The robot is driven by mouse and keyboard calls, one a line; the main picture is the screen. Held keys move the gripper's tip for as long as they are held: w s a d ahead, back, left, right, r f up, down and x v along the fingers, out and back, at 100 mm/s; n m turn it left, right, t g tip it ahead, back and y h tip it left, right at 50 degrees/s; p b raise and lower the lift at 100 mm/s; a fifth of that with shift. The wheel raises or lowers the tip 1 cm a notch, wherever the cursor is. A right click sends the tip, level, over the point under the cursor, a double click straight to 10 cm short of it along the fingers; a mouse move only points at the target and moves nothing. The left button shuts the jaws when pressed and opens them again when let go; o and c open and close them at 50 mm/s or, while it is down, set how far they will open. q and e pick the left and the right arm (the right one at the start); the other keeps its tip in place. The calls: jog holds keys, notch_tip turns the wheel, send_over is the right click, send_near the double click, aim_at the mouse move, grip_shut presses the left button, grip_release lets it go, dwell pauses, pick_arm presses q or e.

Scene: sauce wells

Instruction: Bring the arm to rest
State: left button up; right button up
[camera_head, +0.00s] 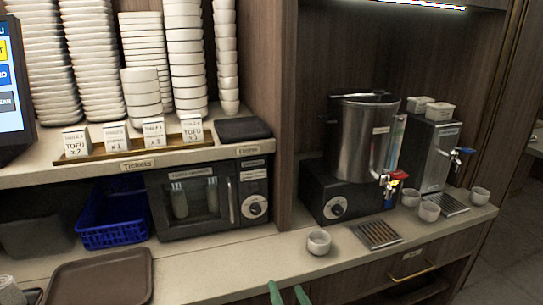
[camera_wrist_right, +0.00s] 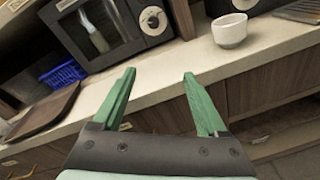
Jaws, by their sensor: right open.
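My right gripper (camera_head: 288,293) shows at the bottom edge of the head view, with two green fingers in front of the counter edge. In the right wrist view its fingers (camera_wrist_right: 159,75) are spread wide apart with nothing between them. A white cup (camera_head: 319,242) stands upright on the counter, beyond the gripper and a little to its right. The cup also shows in the right wrist view (camera_wrist_right: 229,30), apart from the fingers. My left gripper does not show in either view.
A steel urn (camera_head: 364,135) and a dispenser (camera_head: 432,150) stand at the right, with several cups near them. A microwave (camera_head: 205,200), a blue basket (camera_head: 112,218) and a brown tray (camera_head: 100,278) are at the left. The counter front between tray and cup is clear.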

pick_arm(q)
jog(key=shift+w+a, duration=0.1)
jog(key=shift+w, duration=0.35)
pick_arm(e)
jog(key=s+d+f+m+g, duration=0.2)
jog(key=s+d+f+m, duration=0.2)
jog(key=m, duration=0.6)
jog(key=s+d+f+m+g+h, duration=0.1)
jog(key=s+d+f+m, duration=0.3)
jog(key=s+f+m, duration=0.5)
jog(key=s+d+f+m+g+h, duration=0.1)
jog(key=s+d+f+m+g, duration=0.2)
jog(key=s+m, duration=0.7)
notch_tip(320, 180, down, 4)
jog(key=shift+d+r+m+g, duration=0.3)
jog(key=shift+d+m, duration=0.7)
jog(key=shift+m, duration=0.2)
